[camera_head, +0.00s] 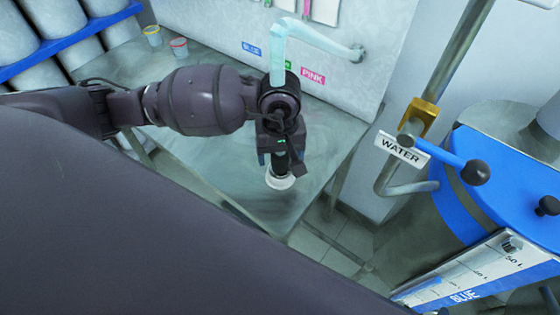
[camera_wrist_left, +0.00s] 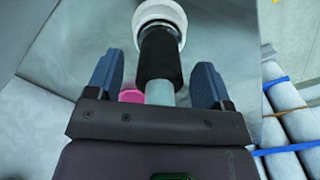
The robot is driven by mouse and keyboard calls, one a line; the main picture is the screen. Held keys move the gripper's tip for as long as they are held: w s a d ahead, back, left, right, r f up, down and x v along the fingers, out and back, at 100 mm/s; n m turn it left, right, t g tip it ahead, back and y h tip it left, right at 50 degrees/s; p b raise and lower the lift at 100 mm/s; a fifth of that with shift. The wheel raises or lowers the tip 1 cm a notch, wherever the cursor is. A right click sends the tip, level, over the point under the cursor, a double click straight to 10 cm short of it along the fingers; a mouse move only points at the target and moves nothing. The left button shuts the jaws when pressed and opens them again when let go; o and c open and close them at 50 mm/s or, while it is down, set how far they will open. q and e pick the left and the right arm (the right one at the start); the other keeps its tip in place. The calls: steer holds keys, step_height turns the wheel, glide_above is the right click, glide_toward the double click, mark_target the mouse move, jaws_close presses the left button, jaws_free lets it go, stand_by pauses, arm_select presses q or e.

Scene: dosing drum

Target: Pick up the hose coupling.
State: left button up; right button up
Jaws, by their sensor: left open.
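The hose coupling has a black grip and a white ring end (camera_head: 280,181). In the head view it hangs below my left gripper (camera_head: 282,165), white end down, above or at the grey table; I cannot tell whether they touch. Its pale translucent hose (camera_head: 277,48) bends over from a wall outlet and runs down behind my left wrist. In the left wrist view, the black grip (camera_wrist_left: 160,57) lies between the two blue-grey fingers of the open left gripper (camera_wrist_left: 156,68), with visible gaps on both sides. My right gripper is not in view.
The grey table (camera_head: 230,165) is mostly clear, with two small cups (camera_head: 179,48) at its back. BLUE and PINK labels (camera_head: 313,76) mark the wall panel. At right stand a WATER valve with a blue handle (camera_head: 440,155) and a blue drum (camera_head: 490,180). Drums (camera_head: 60,15) lie on shelves at left.

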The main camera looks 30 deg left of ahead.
arm_select(q)
steer(key=shift+f, duration=1.15)
steer(key=c, duration=1.2)
step_height(320, 180, up, 20)
steer(key=shift+r, duration=0.1)
